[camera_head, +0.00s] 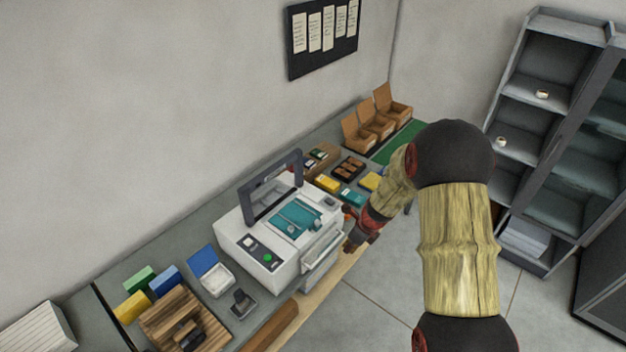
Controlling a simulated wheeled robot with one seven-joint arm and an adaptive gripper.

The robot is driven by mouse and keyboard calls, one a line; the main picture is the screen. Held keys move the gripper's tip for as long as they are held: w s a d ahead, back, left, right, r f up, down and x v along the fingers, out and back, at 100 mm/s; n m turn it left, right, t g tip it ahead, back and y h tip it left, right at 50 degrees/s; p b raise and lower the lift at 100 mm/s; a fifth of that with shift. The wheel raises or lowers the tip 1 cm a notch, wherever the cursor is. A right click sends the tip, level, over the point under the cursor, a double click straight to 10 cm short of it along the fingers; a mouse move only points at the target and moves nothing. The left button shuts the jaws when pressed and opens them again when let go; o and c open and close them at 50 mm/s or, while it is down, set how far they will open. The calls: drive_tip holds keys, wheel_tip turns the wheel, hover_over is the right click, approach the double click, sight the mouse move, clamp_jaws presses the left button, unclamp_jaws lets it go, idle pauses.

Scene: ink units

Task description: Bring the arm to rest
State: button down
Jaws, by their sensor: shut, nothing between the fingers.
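My arm (458,245) rises at the right of the head view, bends at a dark joint and reaches down and left. My gripper (350,243) is at its end, beside the right side of the white machine (262,262), over the bench's front edge. The gripper is small and dark here. It is shut and I see nothing held in it. Whether it touches the machine I cannot tell.
The machine's lid (272,188) stands up. Along the bench lie a wooden rack (165,315), a small box with a blue lid (212,272), coloured blocks and several open brown boxes (392,108). A grey shelf (530,140) stands at right. The floor (375,300) between looks clear.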

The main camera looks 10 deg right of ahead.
drive_tip(key=s+a+r+n+t+b, duration=0.1)
drive_tip(key=s+a+r+n+b, duration=0.1)
drive_tip(key=s+r+n+b, duration=0.3)
drive_tip(key=s+a+r+n+t+h+b, duration=0.1)
drive_tip(key=s+a+r+n+b, duration=0.1)
drive_tip(key=s+r+n+b, duration=0.3)
drive_tip(key=s+a+r+n+t+h+b, duration=0.1)
drive_tip(key=s+r+n+b, duration=0.4)
drive_tip(key=s+n+b, duration=0.5)
drive_tip(key=s+a+n, duration=0.1)
drive_tip(key=s+n, duration=0.7)
drive_tip(key=s, duration=0.1)
drive_tip(key=shift+s+a+r+b, duration=0.15)
drive_tip(key=shift+s+b, duration=0.25)
drive_tip(key=shift+w, duration=0.1)
idle(0.9)
